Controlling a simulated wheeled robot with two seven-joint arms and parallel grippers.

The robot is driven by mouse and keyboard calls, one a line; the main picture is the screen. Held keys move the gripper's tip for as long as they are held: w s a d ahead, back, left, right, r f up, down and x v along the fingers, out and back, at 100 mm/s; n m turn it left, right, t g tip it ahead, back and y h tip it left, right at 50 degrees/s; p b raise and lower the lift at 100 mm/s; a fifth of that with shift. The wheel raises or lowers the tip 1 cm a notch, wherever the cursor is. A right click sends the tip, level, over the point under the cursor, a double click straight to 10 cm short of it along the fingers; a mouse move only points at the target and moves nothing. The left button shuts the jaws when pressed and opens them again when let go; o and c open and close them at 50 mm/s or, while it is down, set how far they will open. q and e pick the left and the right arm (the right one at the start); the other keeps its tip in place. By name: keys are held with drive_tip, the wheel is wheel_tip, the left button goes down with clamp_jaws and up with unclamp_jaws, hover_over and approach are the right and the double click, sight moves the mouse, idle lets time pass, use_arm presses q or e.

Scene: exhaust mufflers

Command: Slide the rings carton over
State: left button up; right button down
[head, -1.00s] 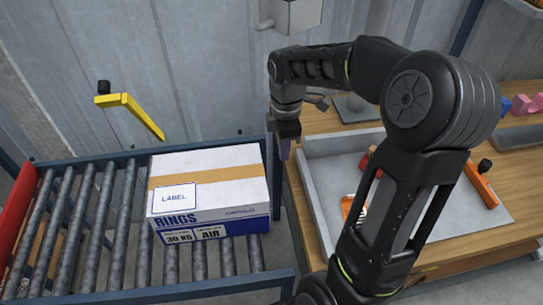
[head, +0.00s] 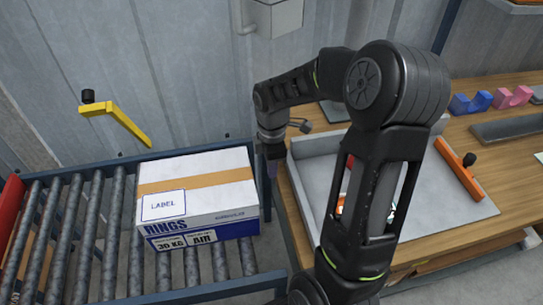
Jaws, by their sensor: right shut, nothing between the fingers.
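The rings carton (head: 200,227), white with a tan tape band, a blue printed front and a label, sits upright on the roller conveyor (head: 90,296), near its right end. My right gripper (head: 272,170) is shut and empty. It points down just right of the carton's right side, toward its far corner. I cannot tell whether it touches the carton. The fingertips are small and dark here. My left gripper is not in view.
A wooden bench (head: 463,204) with a grey tray (head: 304,209) stands to the right of the conveyor. A yellow bracket (head: 120,122) rises behind the conveyor. A red end plate (head: 10,212) is at the far left. The rollers left of the carton are clear.

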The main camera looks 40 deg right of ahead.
use_arm(q)
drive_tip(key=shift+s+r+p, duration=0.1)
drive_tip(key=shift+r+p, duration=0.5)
drive_tip(key=shift+p, duration=0.05)
use_arm(e)
drive_tip(key=shift+w+a+f, duration=0.5)
drive_tip(key=shift+a+f, duration=0.3)
drive_tip(key=shift+a, duration=0.1)
drive_tip(key=shift+w+a+f, duration=0.45)
drive_tip(key=shift+a+f, duration=0.35)
drive_tip(key=shift+a, duration=0.1)
